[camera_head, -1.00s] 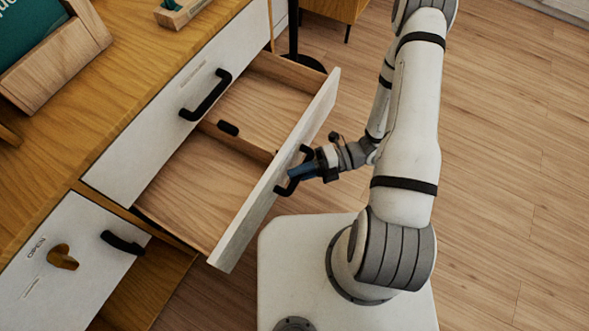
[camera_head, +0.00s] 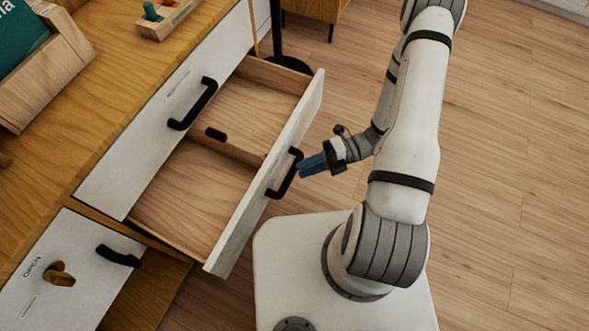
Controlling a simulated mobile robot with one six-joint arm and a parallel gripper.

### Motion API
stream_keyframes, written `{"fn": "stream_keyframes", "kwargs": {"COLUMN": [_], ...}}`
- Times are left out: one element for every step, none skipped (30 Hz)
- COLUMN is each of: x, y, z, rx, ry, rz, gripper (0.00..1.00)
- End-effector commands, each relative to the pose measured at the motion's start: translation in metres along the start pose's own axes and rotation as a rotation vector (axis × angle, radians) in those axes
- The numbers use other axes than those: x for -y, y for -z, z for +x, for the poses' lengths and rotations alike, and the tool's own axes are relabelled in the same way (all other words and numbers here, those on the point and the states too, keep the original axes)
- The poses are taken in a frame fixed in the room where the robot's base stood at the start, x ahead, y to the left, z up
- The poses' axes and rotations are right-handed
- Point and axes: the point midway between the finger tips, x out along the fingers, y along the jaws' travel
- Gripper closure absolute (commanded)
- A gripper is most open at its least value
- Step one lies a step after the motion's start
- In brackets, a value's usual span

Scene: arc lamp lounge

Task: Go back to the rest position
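My gripper (camera_head: 312,165), with blue fingers, is just in front of the pulled-out drawer (camera_head: 232,238). Its two fingers show as separate strips, a little apart, with nothing seen between them. The fingertips are close to the right side of the drawer's black handle (camera_head: 284,175) and look clear of it. My white arm reaches up from my base and bends back down to the gripper.
The open drawer has a wooden divider and a small black item (camera_head: 215,134). A closed white drawer front has a black handle (camera_head: 193,104). Below is a panel with a wooden knob (camera_head: 59,275) and handle (camera_head: 119,256). Wooden floor (camera_head: 500,150) at right is clear.

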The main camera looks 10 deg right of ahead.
Motion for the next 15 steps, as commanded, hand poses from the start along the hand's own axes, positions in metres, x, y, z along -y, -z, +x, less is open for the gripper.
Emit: {"fn": "stream_keyframes", "kwargs": {"x": [-0.001, -0.001, -0.001, -0.001, -0.001, -0.001, -0.001, 0.000, 0.000, 0.000, 0.000, 0.000, 0.000, 0.000, 0.000], "y": [-0.001, -0.001, -0.001, -0.001, -0.001, -0.001, -0.001, -0.001, -0.001, -0.001, -0.001, -0.001, -0.001, -0.001, -0.001], "z": [-0.009, -0.012, -0.017, -0.019, -0.021, -0.023, -0.025, -0.025, -0.026, -0.026, -0.026, -0.026, -0.026, -0.026, -0.026], "rx": [0.004, 0.004, 0.003, 0.003, 0.003, 0.002, 0.002, 0.001, 0.000, 0.000, 0.000, 0.000, 0.000, 0.000, 0.000], "ry": [0.000, 0.000, 0.001, 0.000, 0.000, 0.000, 0.000, 0.000, 0.000, 0.000, 0.000, 0.000, 0.000, 0.000, 0.000], "rz": [-0.001, -0.001, -0.002, -0.002, -0.001, 0.000, 0.000, 0.000, 0.000, 0.000, 0.000, 0.000, 0.000, 0.000, 0.000], "gripper": [0.71, 0.71, 0.71, 0.71, 0.71, 0.71, 0.71, 0.71, 0.71, 0.71, 0.71, 0.71, 0.71, 0.71, 0.71]}}
